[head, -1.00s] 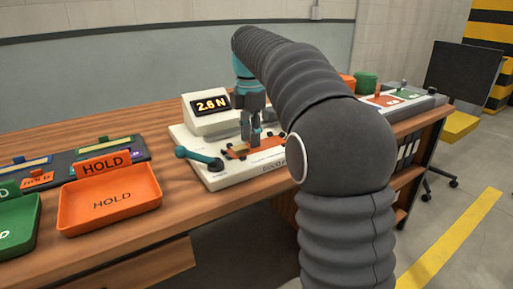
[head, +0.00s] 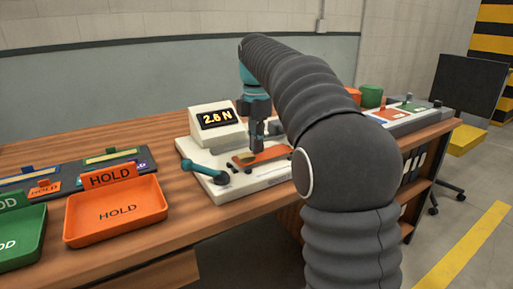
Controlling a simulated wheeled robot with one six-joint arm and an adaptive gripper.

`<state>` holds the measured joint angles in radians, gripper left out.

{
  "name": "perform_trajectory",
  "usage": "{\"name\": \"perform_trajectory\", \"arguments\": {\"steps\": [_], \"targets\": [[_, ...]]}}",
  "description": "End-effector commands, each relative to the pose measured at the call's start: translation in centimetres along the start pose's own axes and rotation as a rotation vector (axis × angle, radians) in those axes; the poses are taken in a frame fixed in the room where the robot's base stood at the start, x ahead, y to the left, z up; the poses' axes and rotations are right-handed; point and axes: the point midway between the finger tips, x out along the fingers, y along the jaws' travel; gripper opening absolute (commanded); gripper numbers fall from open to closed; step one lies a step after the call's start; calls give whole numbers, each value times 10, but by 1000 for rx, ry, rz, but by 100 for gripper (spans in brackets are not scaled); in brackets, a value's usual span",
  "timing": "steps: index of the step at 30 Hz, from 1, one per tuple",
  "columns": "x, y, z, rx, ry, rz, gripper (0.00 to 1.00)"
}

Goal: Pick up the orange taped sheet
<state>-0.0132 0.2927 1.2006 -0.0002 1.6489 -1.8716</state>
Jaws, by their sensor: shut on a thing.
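The orange taped sheet (head: 273,153) lies on the white tester (head: 233,182), with a tan piece at its left end. My gripper (head: 257,151) points straight down over the sheet, its fingers close together and shut on it. The fingers hide part of the sheet, and my arm covers its right end. I cannot see a gap between the sheet and the tester. The tester's display (head: 214,119) reads 2.6 N.
A teal lever (head: 201,169) sticks out at the tester's left. The orange HOLD tray (head: 117,235) looks empty, with a green tray (head: 20,255) beside it. A rack (head: 75,174) lies behind them. A grey panel (head: 412,114) and green container (head: 371,96) are at right.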

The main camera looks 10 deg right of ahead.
Motion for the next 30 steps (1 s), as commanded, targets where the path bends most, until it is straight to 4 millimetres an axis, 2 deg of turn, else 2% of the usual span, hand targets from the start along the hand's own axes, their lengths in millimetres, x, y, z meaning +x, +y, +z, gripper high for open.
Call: {"name": "perform_trajectory", "arguments": {"steps": [5, 15, 22, 30], "targets": [[-32, -2, 3, 2, -1, 3, 0], [-67, -45, 51, 4, -1, 3, 0], [-86, -66, 76, 2, -1, 2, 0], [-95, -77, 87, 0, 0, 1, 0]]}}
